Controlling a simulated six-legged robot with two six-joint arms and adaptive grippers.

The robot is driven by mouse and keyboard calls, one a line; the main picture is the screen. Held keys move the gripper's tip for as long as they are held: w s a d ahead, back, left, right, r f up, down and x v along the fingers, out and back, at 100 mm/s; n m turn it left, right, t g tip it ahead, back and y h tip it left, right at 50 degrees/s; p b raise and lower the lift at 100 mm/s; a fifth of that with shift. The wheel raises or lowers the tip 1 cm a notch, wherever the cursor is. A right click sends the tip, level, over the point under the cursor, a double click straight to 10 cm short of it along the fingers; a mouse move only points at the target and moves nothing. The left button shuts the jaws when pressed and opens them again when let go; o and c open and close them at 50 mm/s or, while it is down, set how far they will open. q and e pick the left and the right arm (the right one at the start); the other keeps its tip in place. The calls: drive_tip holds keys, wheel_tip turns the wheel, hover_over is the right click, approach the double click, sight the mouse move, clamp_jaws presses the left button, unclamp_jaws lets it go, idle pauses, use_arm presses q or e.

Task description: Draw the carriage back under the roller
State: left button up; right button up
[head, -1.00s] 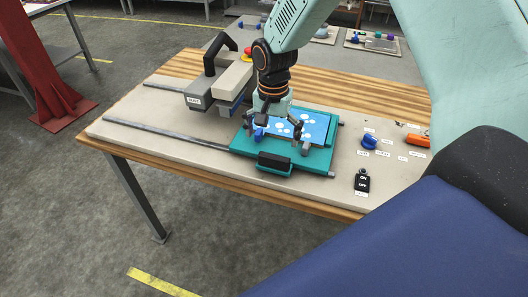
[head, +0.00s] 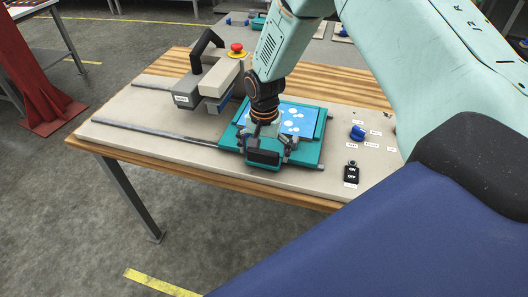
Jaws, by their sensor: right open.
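The teal carriage (head: 310,152) sits on two rails at the right part of the press board. A blue sheet with white spots (head: 297,117) lies on it. The carriage's black front handle (head: 263,157) faces the near table edge. My right gripper (head: 264,144) is open, pointing down at the handle, with a finger to each side of it; whether it touches cannot be told. The grey press head with the roller housing (head: 205,88) and black lever (head: 207,42) stands left of the carriage. The roller itself is mostly hidden. My left gripper is not in view.
The rails (head: 150,131) run clear to the left of the carriage. A red stop button (head: 237,48) is behind the press head. A blue knob (head: 357,132) and an ON/OFF switch (head: 351,173) are to the right. My right arm covers the upper right.

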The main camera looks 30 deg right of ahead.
drive_tip(key=shift+w+a, duration=0.1)
drive_tip(key=shift+a, duration=0.2)
drive_tip(key=c, duration=0.3)
drive_tip(key=shift+w+d+f, duration=0.15)
drive_tip(key=shift+w+d, duration=0.05)
drive_tip(key=shift+d, duration=0.15)
drive_tip(key=c, duration=0.4)
drive_tip(key=shift+a, duration=0.1)
drive_tip(key=c, duration=0.8)
